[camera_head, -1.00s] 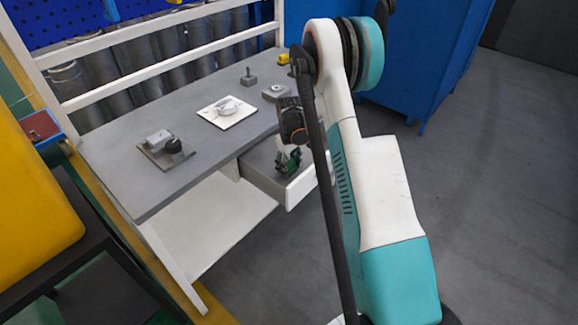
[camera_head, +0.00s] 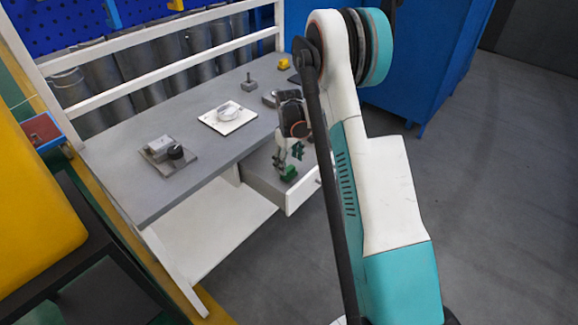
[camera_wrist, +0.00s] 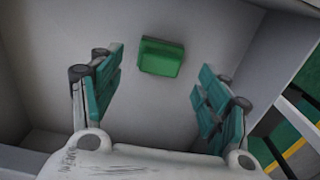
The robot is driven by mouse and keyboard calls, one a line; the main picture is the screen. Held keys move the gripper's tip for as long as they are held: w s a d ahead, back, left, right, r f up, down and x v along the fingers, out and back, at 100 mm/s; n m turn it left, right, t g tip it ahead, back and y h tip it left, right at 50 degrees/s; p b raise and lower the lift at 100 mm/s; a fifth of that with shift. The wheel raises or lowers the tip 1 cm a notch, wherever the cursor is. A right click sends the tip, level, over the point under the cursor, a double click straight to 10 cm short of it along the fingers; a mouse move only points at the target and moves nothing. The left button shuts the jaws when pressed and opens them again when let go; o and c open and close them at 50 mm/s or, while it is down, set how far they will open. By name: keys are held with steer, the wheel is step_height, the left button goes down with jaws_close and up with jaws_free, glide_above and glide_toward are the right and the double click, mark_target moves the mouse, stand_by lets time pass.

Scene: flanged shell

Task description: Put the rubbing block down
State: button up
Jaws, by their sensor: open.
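The rubbing block, a small green block (camera_head: 289,174), lies on the floor of the open drawer (camera_head: 268,184). It also shows in the wrist view (camera_wrist: 161,57), flat on the grey drawer floor and apart from both fingers. My gripper (camera_head: 290,153) is above the block, pointing down into the drawer. In the wrist view my gripper (camera_wrist: 161,82) is open, with one teal-padded finger on each side and nothing between them.
The grey workbench (camera_head: 215,165) carries a white plate with a round part (camera_head: 228,117), a grey fixture with a dark knob (camera_head: 168,155), a small post on a base (camera_head: 249,82) and a yellow object (camera_head: 284,64). Drawer walls surround the block. A blue cabinet (camera_head: 425,70) stands behind.

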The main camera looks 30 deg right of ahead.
mark_target(289, 168)
step_height(289, 168, up, 7)
steer(key=p, duration=0.2)
steer(key=shift+r, duration=0.1)
stand_by(0.4)
